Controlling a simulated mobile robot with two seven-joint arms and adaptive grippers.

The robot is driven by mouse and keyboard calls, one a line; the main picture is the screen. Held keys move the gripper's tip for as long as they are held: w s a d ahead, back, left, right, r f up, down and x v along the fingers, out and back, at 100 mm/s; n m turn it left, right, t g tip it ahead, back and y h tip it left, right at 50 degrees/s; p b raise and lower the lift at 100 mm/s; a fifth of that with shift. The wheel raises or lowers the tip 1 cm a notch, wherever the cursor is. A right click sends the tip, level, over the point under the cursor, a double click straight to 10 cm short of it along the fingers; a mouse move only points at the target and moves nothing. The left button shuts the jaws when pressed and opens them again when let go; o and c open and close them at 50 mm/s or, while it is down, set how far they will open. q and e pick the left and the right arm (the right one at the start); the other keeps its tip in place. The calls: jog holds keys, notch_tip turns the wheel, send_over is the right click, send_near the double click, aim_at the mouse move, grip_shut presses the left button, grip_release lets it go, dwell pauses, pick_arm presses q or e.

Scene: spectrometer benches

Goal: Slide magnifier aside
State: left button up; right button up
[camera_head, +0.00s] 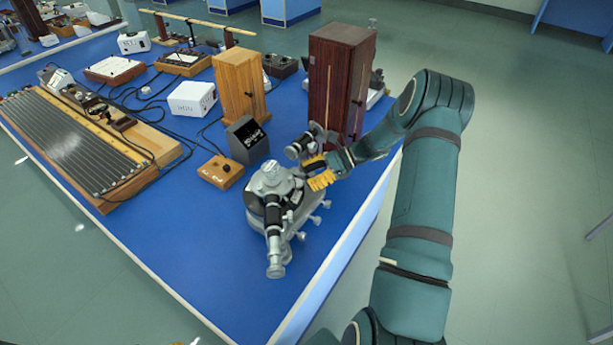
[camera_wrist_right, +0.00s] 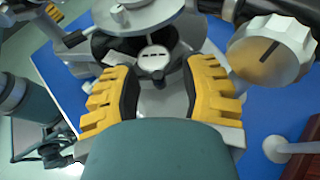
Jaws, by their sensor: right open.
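The spectrometer (camera_head: 270,182), grey metal with dark tubes, stands near the right edge of the blue bench. My right gripper (camera_head: 322,174) is at its right side, with yellow ridged pads. In the right wrist view the right gripper (camera_wrist_right: 163,90) is open.
A large silver knob (camera_wrist_right: 270,48) is close beside the right gripper. A dark wooden cabinet (camera_head: 338,85) stands behind the spectrometer. A grey display box (camera_head: 247,140) and a small wooden box (camera_head: 220,171) stand to its left. Bare blue bench lies in front.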

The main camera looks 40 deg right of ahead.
jog(key=v, duration=1.1)
dwell(0.3)
